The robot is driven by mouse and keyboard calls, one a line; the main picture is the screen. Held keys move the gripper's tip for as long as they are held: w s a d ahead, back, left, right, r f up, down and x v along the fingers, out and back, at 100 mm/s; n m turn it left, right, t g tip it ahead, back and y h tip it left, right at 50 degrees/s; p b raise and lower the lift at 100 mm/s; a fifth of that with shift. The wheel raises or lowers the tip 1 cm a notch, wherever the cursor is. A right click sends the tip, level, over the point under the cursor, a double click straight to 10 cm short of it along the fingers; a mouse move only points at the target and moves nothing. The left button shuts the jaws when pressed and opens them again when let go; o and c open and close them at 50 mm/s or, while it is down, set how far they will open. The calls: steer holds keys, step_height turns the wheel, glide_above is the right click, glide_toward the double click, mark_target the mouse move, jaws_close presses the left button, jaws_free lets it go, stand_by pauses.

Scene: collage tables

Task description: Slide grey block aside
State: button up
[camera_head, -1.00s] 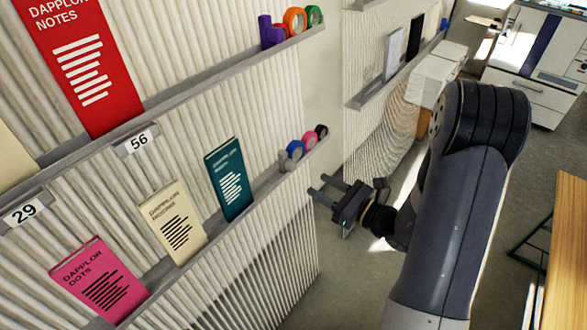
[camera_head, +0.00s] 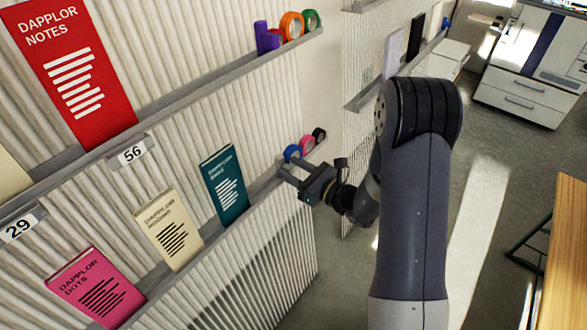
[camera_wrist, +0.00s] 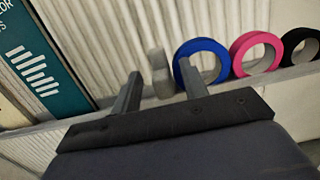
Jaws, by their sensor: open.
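The grey block (camera_wrist: 161,80) stands on the lower shelf ledge, just left of a blue tape roll (camera_wrist: 201,66) in the wrist view. I cannot make it out in the head view, where my gripper covers that spot. My gripper (camera_head: 286,172) is at the front of this ledge with its fingers pointing to the back panel. In the wrist view my gripper (camera_wrist: 160,73) is open. The block shows between its two fingers, nearer the right one, which overlaps the blue roll's lower left edge. I cannot tell whether either finger touches the block.
Pink (camera_wrist: 256,54) and black (camera_wrist: 295,48) tape rolls stand right of the blue one. A teal book (camera_head: 224,187) leans on the same ledge to the left, with cream (camera_head: 169,230) and pink (camera_head: 95,289) books further left. An upper ledge (camera_head: 220,72) runs above.

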jaws_close()
stand_by(0.4)
